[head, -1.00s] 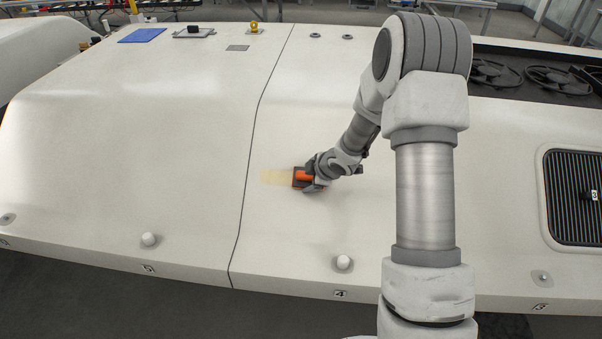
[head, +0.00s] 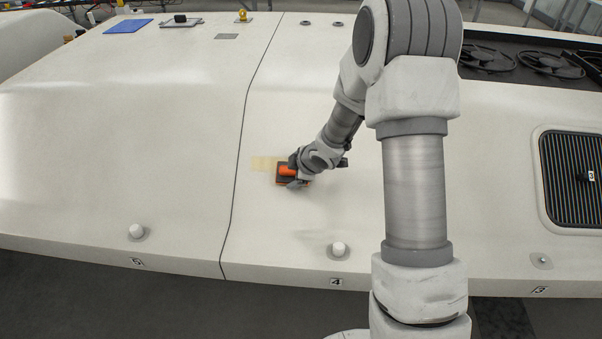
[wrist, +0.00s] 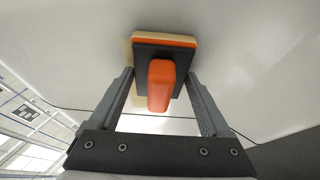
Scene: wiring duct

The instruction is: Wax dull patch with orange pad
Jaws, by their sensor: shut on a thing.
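The orange pad (head: 291,173) lies against the cream panel, with an orange handle on a dark plate. The wrist view shows its handle (wrist: 160,84) between the fingers and a pale and orange layer under the plate. My gripper (head: 299,172) is shut on the pad; it also shows in the wrist view (wrist: 160,82). A tan patch (head: 264,163) shows on the panel just left of and behind the pad. The pad seems to cover part of it. A faint grey smudge (head: 310,237) lies nearer the front edge. The surface under the pad is hidden.
A dark seam (head: 236,150) runs left of the tan patch. White knobs (head: 338,249) stand near the front edge. A blue cloth (head: 128,26) and a small tray (head: 181,21) lie at the back left. A dark vent (head: 572,185) is at right.

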